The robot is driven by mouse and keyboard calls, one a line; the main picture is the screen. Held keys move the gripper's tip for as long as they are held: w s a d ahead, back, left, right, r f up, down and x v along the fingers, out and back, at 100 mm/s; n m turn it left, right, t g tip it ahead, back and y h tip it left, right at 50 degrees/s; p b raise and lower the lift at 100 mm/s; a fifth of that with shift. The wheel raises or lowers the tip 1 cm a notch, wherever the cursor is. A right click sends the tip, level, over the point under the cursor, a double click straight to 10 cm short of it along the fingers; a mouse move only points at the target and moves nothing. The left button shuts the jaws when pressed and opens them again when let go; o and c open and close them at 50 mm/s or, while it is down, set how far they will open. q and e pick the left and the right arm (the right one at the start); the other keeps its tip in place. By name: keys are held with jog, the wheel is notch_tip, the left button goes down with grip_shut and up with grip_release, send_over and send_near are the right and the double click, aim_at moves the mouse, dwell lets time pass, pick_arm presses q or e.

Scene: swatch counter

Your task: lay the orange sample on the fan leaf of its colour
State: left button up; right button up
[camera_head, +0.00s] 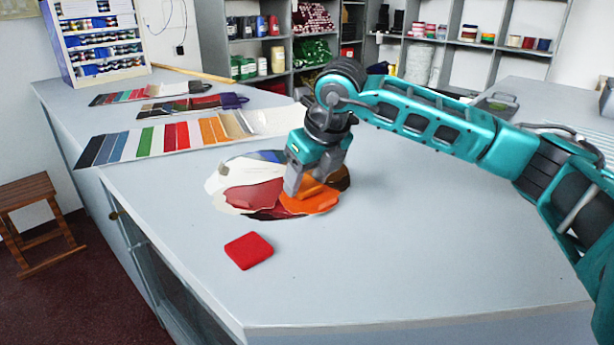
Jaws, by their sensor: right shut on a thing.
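My right gripper (308,188) reaches in from the right and points down over the colour fan. It is shut on the orange sample (311,186), which is partly hidden by the fingers. The sample is at the orange leaf (322,204) of the fan, low over it or touching; I cannot tell which. The fan (223,185) lies spread on the counter, with white, red, blue, orange and dark brown leaves showing. Its back right part is hidden behind my gripper. A red sample (248,250) lies on the counter in front of the fan. My left gripper is not in view.
Colour strips (176,136) lie on the counter behind the fan, at the left. A rack of small spools (100,45) stands at the back left. The grey counter (400,240) is clear to the right and front. A wooden stool (35,215) stands on the floor at left.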

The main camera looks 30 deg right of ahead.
jog(key=shift+f, duration=0.2)
jog(key=o, duration=1)
jog(key=shift+r, duration=0.55)
jog(key=p+v, duration=0.1)
jog(key=v, duration=1)
jog(key=shift+s+r, duration=0.15)
jog(key=shift+s, duration=0.05)
